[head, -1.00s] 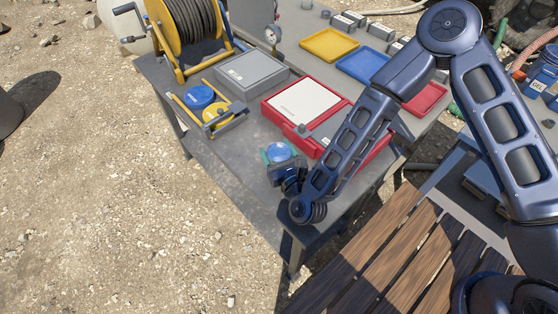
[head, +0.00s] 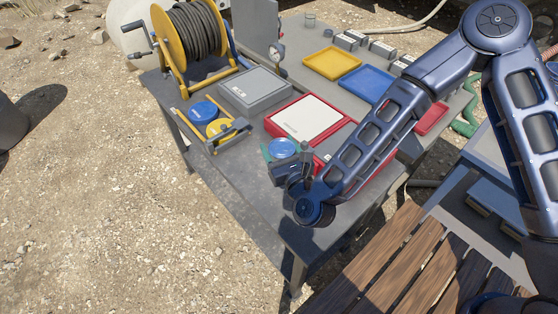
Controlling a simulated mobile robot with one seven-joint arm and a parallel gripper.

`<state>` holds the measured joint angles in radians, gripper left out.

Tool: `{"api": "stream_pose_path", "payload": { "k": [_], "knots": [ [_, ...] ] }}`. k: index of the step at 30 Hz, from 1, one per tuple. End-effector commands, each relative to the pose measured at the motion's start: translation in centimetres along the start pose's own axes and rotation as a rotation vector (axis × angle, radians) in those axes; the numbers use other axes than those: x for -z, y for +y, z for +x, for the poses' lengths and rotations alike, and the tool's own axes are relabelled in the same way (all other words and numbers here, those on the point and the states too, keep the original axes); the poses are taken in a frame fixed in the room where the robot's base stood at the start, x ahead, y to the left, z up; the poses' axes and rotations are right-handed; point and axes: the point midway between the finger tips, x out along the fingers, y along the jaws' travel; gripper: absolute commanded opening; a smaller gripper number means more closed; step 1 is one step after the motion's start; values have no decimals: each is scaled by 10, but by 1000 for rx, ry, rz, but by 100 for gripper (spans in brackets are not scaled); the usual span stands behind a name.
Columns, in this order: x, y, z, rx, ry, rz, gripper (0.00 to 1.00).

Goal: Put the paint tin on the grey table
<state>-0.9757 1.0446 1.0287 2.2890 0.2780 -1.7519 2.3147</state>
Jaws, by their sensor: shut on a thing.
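The paint tin (head: 283,149) has a light blue round top with a bit of green at its side. My gripper (head: 282,163) is shut on it from the near side and hides its lower part. The tin is over the front part of the grey table (head: 240,200). I cannot tell whether its base touches the top or hangs just above it.
A red case with a white panel (head: 303,118) lies close behind the tin. A yellow carrier with a blue and a yellow round thing (head: 213,128) is to the left. A grey box (head: 255,90) and a hose reel (head: 190,40) stand farther back. A wooden slatted top (head: 400,265) is at front right.

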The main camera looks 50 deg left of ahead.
Motion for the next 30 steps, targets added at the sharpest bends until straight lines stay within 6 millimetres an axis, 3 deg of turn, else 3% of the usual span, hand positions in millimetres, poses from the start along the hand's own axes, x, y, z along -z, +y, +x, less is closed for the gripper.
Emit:
{"api": "stream_pose_path", "payload": {
  "k": [6, 12, 19, 26, 30],
  "knots": [
    [-55, -1, 0, 1, -5, 2, 17],
    [-88, 0, 1, 1, -4, 2, 17],
    [-106, 0, 0, 0, -2, 1, 17],
    [-108, 0, 1, 1, -1, 1, 17],
    [-106, -13, 6, 18, -2, 0, 17]
  ]
}}
